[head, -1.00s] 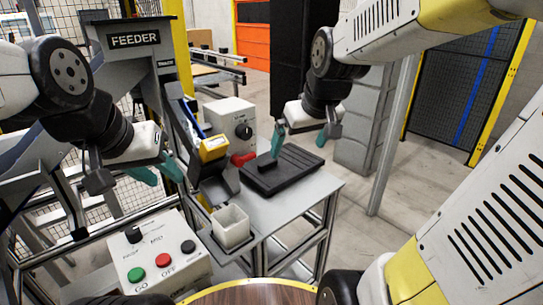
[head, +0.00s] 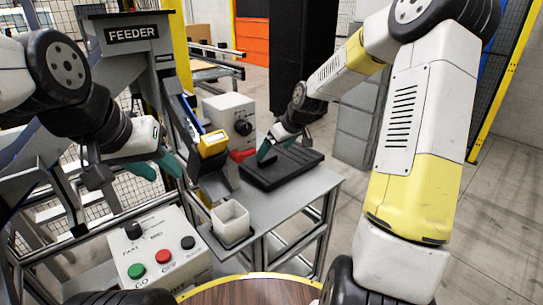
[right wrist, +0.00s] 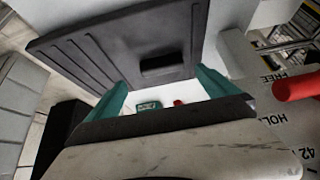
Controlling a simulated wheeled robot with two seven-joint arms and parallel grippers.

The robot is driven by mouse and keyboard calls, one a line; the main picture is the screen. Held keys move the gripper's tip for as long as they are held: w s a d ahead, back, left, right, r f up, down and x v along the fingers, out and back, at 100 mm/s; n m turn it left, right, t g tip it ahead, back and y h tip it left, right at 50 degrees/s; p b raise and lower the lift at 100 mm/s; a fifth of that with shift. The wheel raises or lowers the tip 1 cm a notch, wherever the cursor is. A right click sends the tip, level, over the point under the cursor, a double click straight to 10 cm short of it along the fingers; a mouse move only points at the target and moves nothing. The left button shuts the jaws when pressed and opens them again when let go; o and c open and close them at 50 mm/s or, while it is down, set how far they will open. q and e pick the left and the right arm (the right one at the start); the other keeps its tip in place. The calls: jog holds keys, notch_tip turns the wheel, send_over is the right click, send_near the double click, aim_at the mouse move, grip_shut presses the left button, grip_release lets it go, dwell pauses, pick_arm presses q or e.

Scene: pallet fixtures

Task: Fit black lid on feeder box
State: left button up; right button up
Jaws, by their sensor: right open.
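The black ribbed lid (head: 292,172) lies flat on the grey table, with a raised block handle on it; the lid also shows in the right wrist view (right wrist: 110,45) with its handle (right wrist: 165,64). My right gripper (head: 268,150) is over the lid's far left part; in the right wrist view its teal fingers (right wrist: 160,92) are apart with nothing held between them, and the handle appears just beyond. My left gripper (head: 158,166) is open and empty, left of the yellow-ended chute. The feeder (head: 135,50) stands at the back left; I cannot tell which part is its box.
A white knob box (head: 225,112) with a red lever (head: 242,155) stands close behind the lid; the lever also shows in the right wrist view (right wrist: 296,87). A white open cup (head: 230,220) and a button panel (head: 160,255) are nearer. The table's right strip (head: 300,200) is clear.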

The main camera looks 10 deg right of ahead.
aim_at(268, 158)
jog(key=x, duration=0.5)
jog(key=shift+s+a+f, duration=0.1)
jog(key=shift+a+f, duration=0.05)
jog(key=shift+a, duration=0.05)
jog(key=shift+c, duration=0.5)
jog(key=c, duration=1.8)
jog(key=shift+c, duration=1.2)
